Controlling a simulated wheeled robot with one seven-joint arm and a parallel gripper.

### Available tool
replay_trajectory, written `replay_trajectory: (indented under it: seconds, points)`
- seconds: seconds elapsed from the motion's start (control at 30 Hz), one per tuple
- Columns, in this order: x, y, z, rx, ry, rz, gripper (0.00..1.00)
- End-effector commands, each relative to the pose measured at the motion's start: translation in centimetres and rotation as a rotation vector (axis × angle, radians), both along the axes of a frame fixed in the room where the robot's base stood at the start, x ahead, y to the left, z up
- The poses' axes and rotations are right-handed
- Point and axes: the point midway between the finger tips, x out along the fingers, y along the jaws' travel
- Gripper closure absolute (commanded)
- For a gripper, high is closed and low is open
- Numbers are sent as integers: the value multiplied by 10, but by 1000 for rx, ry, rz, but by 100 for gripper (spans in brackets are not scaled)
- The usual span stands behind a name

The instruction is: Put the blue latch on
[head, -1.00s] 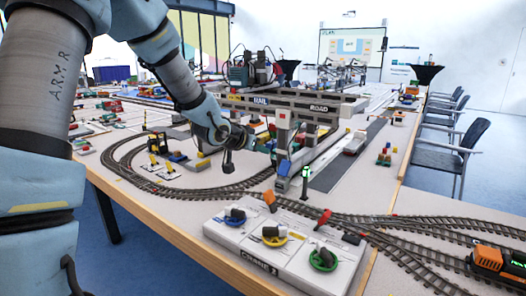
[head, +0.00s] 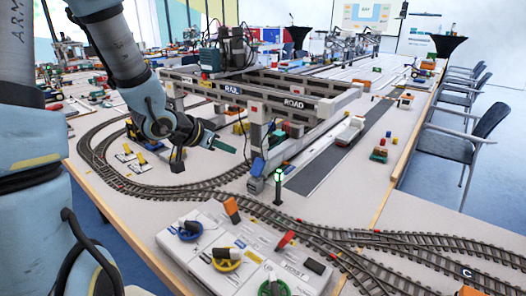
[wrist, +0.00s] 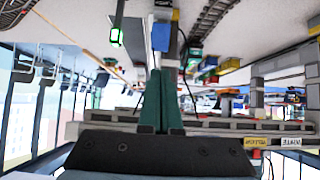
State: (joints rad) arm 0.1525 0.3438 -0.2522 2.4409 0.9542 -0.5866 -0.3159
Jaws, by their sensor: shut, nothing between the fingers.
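A small blue piece (head: 257,166), which looks like the blue latch, sits on a grey box at the foot of the near crane leg, beside the green-lit signal (head: 279,174). In the wrist view the blue piece (wrist: 160,37) shows just beyond my fingertips. I cannot tell its exact position on the box. My gripper (head: 236,151) has green fingers, shut and empty, pointing right toward the box and a little short of it. In the wrist view the fingers of my gripper (wrist: 160,72) lie side by side, apart from the blue piece.
The gantry crane (head: 262,99), marked RAIL and ROAD, stands behind. Curved track (head: 200,190) runs below my gripper. A control panel (head: 205,215) with blue, yellow and green ringed knobs is at the front.

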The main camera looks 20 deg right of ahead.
Motion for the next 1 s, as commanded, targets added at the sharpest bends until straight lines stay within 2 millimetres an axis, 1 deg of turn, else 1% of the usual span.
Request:
replay_trajectory:
  seconds: [0.3,0.47,0.57,0.9,1.0]
  points:
    - [0,0,0,0,0,0,100]
    - [3,-7,-6,-1,1,-2,100]
    - [7,-17,-16,-1,2,-3,100]
    - [32,-65,-58,0,3,-3,100]
    - [39,-77,-68,1,3,-2,100]
